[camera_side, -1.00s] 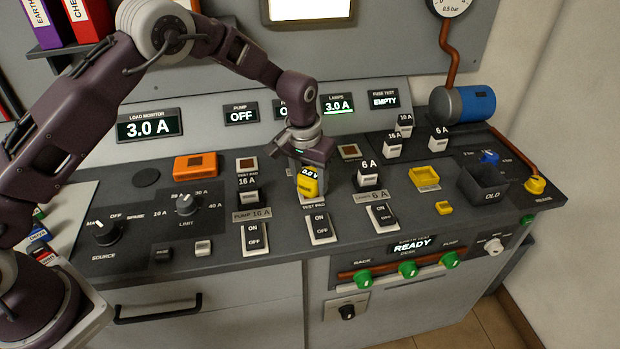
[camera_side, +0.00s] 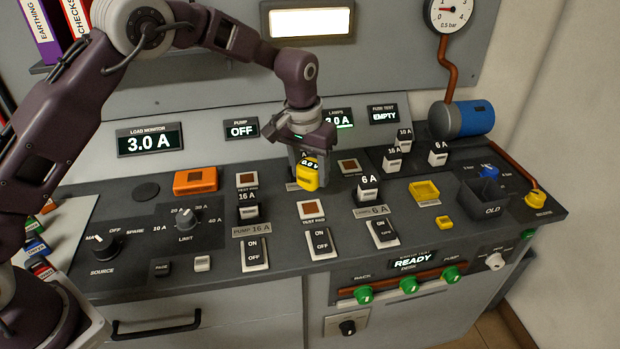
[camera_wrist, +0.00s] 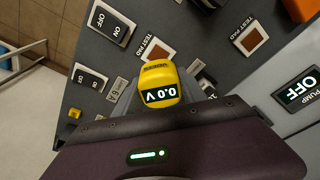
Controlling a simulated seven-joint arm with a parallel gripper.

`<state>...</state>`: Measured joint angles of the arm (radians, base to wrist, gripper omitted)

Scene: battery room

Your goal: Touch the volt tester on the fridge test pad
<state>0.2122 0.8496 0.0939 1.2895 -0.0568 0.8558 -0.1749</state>
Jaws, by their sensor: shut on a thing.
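My gripper (camera_side: 303,155) is shut on the yellow volt tester (camera_side: 307,179), which reads 0.0 V. The tester also shows in the wrist view (camera_wrist: 158,90). In the side view it is over the middle column, behind that column's test pad (camera_side: 311,209). This brown-red pad in a white frame is uncovered, and shows beside the tester's tip in the wrist view (camera_wrist: 157,50). The tester is apart from it. The middle column's display and its name are hidden behind my gripper, so I cannot read "fridge".
The pump test pad (camera_side: 247,180) and lamps test pad (camera_side: 348,166) lie further back on either side. A 16 A fuse (camera_side: 248,207) and a 6 A fuse (camera_side: 368,188) stand up nearby. Rocker switches (camera_side: 320,243) line the front. An orange box (camera_side: 195,181) is at left.

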